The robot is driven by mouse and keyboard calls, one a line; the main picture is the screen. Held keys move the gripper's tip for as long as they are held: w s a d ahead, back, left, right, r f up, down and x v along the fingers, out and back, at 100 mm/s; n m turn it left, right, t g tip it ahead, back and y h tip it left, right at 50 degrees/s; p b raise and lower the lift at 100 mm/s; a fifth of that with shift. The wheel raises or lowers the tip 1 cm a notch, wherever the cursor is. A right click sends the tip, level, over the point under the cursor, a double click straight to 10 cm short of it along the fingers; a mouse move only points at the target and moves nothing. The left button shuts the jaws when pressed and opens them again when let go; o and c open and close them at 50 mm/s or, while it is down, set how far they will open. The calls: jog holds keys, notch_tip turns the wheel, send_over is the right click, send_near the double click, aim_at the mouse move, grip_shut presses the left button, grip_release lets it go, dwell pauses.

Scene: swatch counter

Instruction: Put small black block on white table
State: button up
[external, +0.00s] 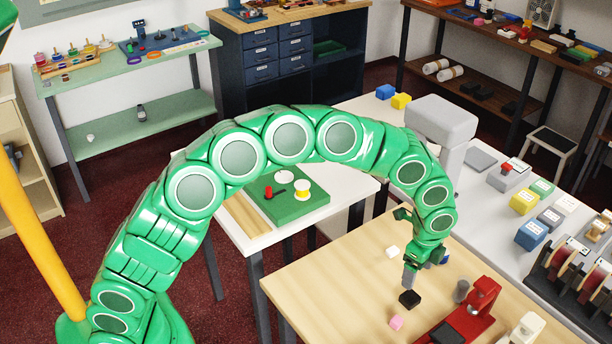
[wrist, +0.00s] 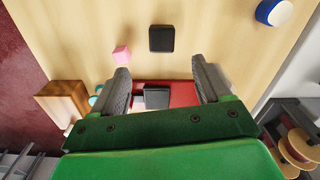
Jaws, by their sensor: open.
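The small black block (external: 409,299) lies on the light wooden table (external: 330,275), and it shows as a dark square at the top centre of the wrist view (wrist: 161,38). My gripper (external: 409,282) points down close above the block in the external view. In the wrist view my gripper (wrist: 162,72) has its two grey fingers spread with nothing held between them, and the block appears beyond the fingertips. A white table (external: 345,183) stands behind the wooden one, left of centre, partly hidden by my arm.
A red device (external: 478,310) stands to the right. The white table bears a green board (external: 262,187) with small items and wooden strips (external: 245,214); its right part looks clear.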

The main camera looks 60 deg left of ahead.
aim_at(409, 297)
jog(key=m, duration=0.5)
jog(key=f+m, duration=0.1)
jog(key=m, duration=0.3)
jog(key=shift+w+f+m, duration=0.1)
jog(key=shift+f+m, duration=0.1)
jog(key=shift+m, duration=0.2)
jog(key=m, duration=0.4)
jog(key=shift+f+m, duration=0.35)
jog(key=shift+m, duration=0.05)
jog(key=m, duration=0.5)
jog(key=shift+f, duration=0.4)
jog(key=shift+f+m, duration=0.3)
jog(key=shift+f, duration=0.05)
jog(key=shift+a+f, duration=0.1)
jog(key=shift+f, duration=3.5)
jog(key=shift+c, duration=0.4)
